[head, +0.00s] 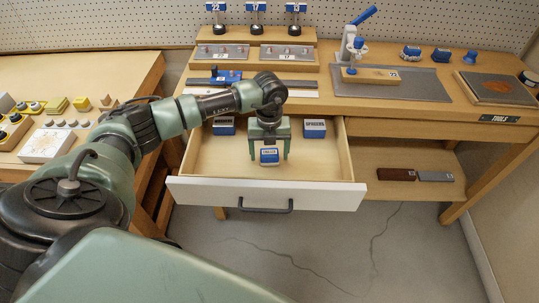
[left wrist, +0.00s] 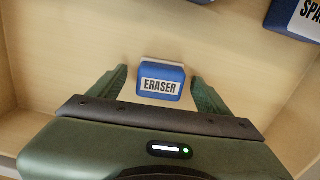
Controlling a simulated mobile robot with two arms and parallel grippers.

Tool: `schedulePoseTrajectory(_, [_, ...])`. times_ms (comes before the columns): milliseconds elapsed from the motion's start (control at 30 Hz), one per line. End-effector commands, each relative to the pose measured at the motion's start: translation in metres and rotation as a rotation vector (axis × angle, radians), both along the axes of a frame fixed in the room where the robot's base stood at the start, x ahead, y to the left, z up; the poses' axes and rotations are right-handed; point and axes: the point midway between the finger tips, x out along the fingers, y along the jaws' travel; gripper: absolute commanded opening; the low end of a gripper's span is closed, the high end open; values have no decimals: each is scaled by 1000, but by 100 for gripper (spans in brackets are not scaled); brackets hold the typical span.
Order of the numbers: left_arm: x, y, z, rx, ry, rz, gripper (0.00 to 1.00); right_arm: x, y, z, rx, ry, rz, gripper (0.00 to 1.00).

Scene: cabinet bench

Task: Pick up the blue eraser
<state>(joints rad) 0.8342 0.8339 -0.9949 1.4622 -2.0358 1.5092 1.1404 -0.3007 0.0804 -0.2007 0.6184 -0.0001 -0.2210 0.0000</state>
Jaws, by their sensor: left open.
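The blue eraser (head: 269,156) is a small blue block with a white label reading ERASER. It lies on the floor of the open drawer (head: 215,160), toward the front. In the left wrist view the eraser (left wrist: 161,82) sits between and just beyond the two green fingers. My left gripper (head: 269,155) points down into the drawer and is open, with one finger on each side of the eraser. The left wrist view shows a gap between the eraser and each finger of the gripper (left wrist: 160,85). My right gripper is not in view.
A blue box labelled SPONGES or similar (head: 314,129) lies at the drawer's back right; its label also shows partly in the wrist view (left wrist: 296,18). Another blue box (head: 224,126) lies at the back left. The white drawer front (head: 330,196) and side walls surround them.

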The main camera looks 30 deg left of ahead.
Motion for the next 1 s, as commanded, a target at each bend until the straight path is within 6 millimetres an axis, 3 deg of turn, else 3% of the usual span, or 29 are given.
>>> schedulePoseTrajectory(100, [0, 0, -2, 0, -1, 0, 78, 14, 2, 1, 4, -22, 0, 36])
schedulePoseTrajectory(233, [0, 0, -2, 0, -1, 0, 78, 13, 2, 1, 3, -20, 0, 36])
schedulePoseTrajectory(467, [0, 0, -2, -1, -1, 0, 14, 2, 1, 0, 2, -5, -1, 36])
schedulePoseTrajectory(500, [0, 0, -1, 0, -1, 0, 12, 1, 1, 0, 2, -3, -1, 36])
schedulePoseTrajectory(767, [1, 0, 0, -1, -2, 0, 12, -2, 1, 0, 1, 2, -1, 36])
schedulePoseTrajectory(1000, [2, 1, 23, -1, -5, -1, 12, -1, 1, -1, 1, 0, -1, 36])
